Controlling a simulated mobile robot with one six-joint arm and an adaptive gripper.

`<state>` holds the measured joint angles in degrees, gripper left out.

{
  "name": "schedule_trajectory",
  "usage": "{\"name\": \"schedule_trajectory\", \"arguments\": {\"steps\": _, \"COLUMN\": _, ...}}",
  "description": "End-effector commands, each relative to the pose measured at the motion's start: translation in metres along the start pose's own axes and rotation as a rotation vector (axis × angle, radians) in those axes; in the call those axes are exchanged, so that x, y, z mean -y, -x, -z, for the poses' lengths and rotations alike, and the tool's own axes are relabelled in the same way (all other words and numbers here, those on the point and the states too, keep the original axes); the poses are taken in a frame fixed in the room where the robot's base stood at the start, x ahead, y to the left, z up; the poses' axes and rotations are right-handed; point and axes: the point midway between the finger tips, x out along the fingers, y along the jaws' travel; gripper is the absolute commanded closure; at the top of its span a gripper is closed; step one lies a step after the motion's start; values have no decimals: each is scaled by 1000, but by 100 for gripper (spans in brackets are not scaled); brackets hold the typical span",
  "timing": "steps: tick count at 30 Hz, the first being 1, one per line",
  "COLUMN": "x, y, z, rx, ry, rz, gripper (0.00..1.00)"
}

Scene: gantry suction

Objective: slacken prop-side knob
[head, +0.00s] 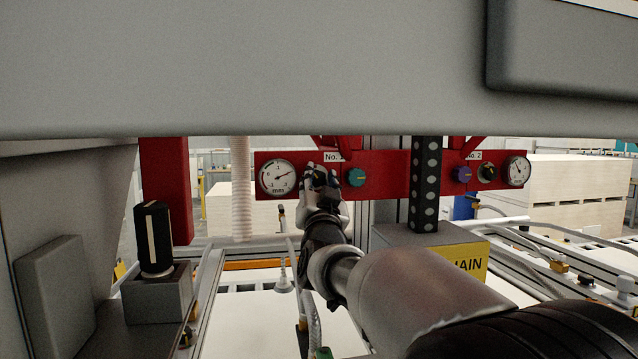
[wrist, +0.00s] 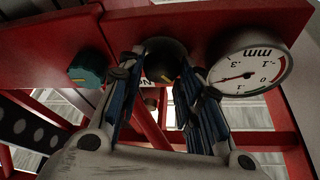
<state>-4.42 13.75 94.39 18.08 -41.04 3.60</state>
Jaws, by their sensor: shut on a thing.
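My gripper (head: 322,178) is up at the red panel (head: 385,165) marked No. 1, between a dial and a teal knob. In the wrist view my gripper (wrist: 165,78) has its two fingers either side of a black knob (wrist: 164,58) with a yellow pointer line, and is shut on it. The fingers cover the knob's sides; in the head view my gripper hides most of it. The teal knob (head: 356,177) is free, just right of the gripper; it also shows in the wrist view (wrist: 90,68). No label names a prop side.
A round mm dial (head: 278,178) sits close left of the gripper. A grey beam (head: 240,70) crosses overhead. A black-handled switch (head: 153,240) stands at left.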

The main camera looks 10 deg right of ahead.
Motion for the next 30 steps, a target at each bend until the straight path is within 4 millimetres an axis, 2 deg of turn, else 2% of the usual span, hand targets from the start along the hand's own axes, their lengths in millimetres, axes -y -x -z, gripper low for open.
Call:
{"name": "schedule_trajectory", "arguments": {"steps": 8, "x": -3, "y": 1, "z": -2, "rx": -3, "ry": 120, "rz": 47, "gripper": 91}}
{"name": "schedule_trajectory", "arguments": {"steps": 21, "x": -3, "y": 0, "z": -1, "rx": -1, "ry": 423, "rz": 172, "gripper": 91}}
{"name": "schedule_trajectory", "arguments": {"steps": 30, "x": -2, "y": 0, "z": 0, "rx": 0, "ry": 552, "rz": 226, "gripper": 91}}
